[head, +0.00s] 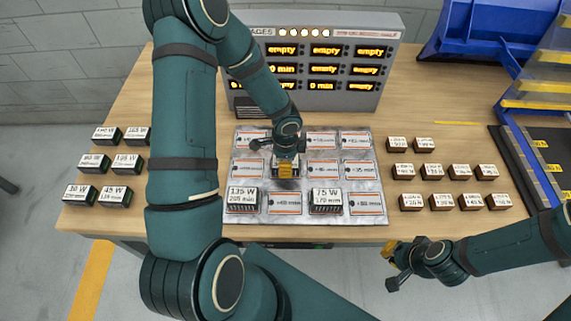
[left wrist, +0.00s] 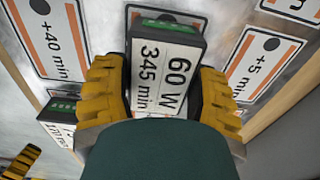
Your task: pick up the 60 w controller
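The 60 W controller (left wrist: 165,72) is a dark block with a white label reading "60 W 345 min". It lies between the yellow fingers of my left gripper (left wrist: 165,92) in the left wrist view, with a finger against each side. In the head view my left gripper (head: 286,168) is over the middle row of the grey mat and mostly hides the controller (head: 285,157). Whether the controller is clear of the mat cannot be told. My right gripper (head: 392,265) is open and empty beyond the table's front edge.
The grey mat (head: 377,217) has orange-striped cards. A 135 W controller (head: 242,200) and a 75 W controller (head: 326,201) stand in its front row. More controllers stand left and right. A display box (head: 325,105) stands behind. A blue-yellow rack (head: 535,90) is at right.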

